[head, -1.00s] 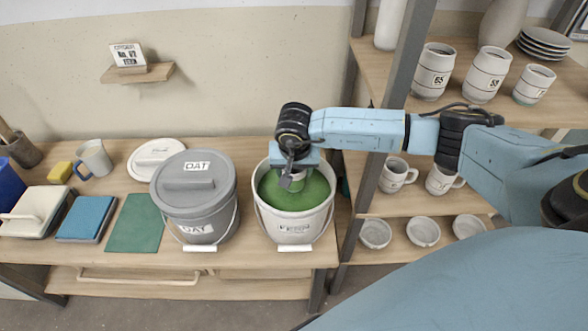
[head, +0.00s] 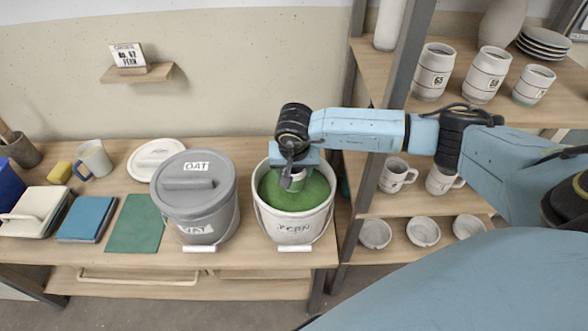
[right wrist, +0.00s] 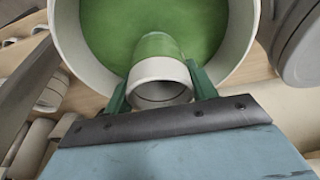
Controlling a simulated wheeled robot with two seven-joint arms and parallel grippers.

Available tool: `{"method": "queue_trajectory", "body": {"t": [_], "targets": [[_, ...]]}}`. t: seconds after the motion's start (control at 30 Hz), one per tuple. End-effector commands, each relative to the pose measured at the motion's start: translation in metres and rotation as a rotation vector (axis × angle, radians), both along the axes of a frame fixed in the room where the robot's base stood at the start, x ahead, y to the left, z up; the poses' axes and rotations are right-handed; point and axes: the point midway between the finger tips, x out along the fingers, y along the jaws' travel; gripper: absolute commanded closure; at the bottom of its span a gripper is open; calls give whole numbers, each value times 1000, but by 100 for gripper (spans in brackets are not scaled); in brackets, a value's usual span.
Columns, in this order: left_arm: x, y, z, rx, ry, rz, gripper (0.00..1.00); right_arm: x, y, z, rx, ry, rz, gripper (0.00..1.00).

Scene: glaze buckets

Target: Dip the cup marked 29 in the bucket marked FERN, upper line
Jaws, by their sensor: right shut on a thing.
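The white bucket (head: 271,222) with a front label that seems to read FERN stands open on the bench, holding green glaze (head: 312,197). My right gripper (head: 291,171) is over the bucket's mouth, pointing down, shut on a pale cup (head: 298,184). In the right wrist view the cup (right wrist: 160,75) sits between the green-stained fingers (right wrist: 160,90). Its near end is pale and its far part is green, down at the glaze. Its number is not readable, and I cannot tell exactly how deep it sits. My left gripper is not in view.
A lidded grey bucket marked OAT (head: 205,213) stands just left. A loose white lid (head: 153,157) lies behind it. A shelf post (head: 408,60) and shelves with numbered cups (head: 433,72) stand close on the right.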

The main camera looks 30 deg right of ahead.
Motion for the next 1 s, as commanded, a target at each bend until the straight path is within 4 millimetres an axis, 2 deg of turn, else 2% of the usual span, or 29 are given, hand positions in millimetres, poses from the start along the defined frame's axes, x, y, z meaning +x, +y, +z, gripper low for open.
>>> {"method": "queue_trajectory", "body": {"t": [0.53, 1.0], "targets": [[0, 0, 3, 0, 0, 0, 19, 0, 0, 4, 0, -1, 0, 71], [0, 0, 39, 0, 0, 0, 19, 1, 0, 58, 0, -2, 0, 71]]}}
